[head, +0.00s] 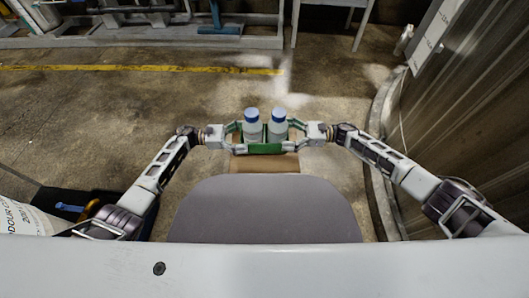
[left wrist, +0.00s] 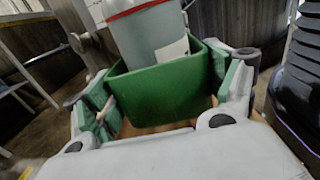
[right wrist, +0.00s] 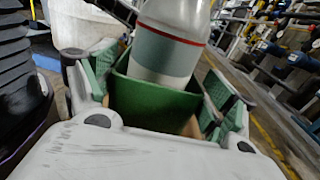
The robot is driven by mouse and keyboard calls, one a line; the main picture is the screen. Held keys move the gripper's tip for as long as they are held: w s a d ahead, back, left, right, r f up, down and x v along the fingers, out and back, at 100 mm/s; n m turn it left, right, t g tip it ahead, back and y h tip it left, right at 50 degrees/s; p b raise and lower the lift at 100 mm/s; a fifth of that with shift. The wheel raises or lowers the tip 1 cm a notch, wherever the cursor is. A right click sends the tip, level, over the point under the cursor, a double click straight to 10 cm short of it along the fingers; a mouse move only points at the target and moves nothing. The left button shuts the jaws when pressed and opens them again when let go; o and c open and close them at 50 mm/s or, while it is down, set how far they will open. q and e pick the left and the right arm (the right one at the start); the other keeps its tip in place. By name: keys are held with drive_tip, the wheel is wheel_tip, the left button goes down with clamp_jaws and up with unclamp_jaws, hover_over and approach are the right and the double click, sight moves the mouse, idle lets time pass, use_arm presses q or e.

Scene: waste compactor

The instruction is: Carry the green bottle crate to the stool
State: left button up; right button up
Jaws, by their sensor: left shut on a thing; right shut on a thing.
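The green bottle crate (head: 264,148) is in the middle of the head view, upright, with two white bottles (head: 251,132) with blue caps standing in it. My left gripper (head: 237,132) is shut on the crate's left end. My right gripper (head: 297,132) is shut on its right end. The crate's green end wall shows between the fingers in the left wrist view (left wrist: 165,95) and the right wrist view (right wrist: 150,103). A brown flat surface (head: 264,163), perhaps the stool top, shows below the crate. I cannot tell whether the crate touches it.
A corrugated wall (head: 470,110) with a curved kerb stands on the right. A white drum (head: 22,218) is at the lower left. A metal frame (head: 150,40) runs along the back, behind a yellow floor line (head: 140,68). The concrete floor beyond the crate is clear.

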use_arm(q)
drive_tip(key=shift+f+b, duration=2.3)
drive_tip(key=shift+b, duration=0.1)
use_arm(e)
drive_tip(key=shift+f, duration=2.3)
use_arm(q)
drive_tip(key=o, duration=1)
use_arm(e)
drive_tip(key=o, duration=1)
drive_tip(key=shift+f, duration=0.1)
use_arm(q)
drive_tip(key=shift+a+f, duration=0.1)
drive_tip(key=a, duration=1.1)
drive_tip(key=shift+a, duration=0.4)
use_arm(e)
drive_tip(key=shift+d, duration=0.1)
drive_tip(key=d, duration=1.1)
drive_tip(key=shift+d, duration=0.4)
use_arm(q)
drive_tip(key=shift+n, duration=0.3)
use_arm(e)
drive_tip(key=shift+m, duration=0.3)
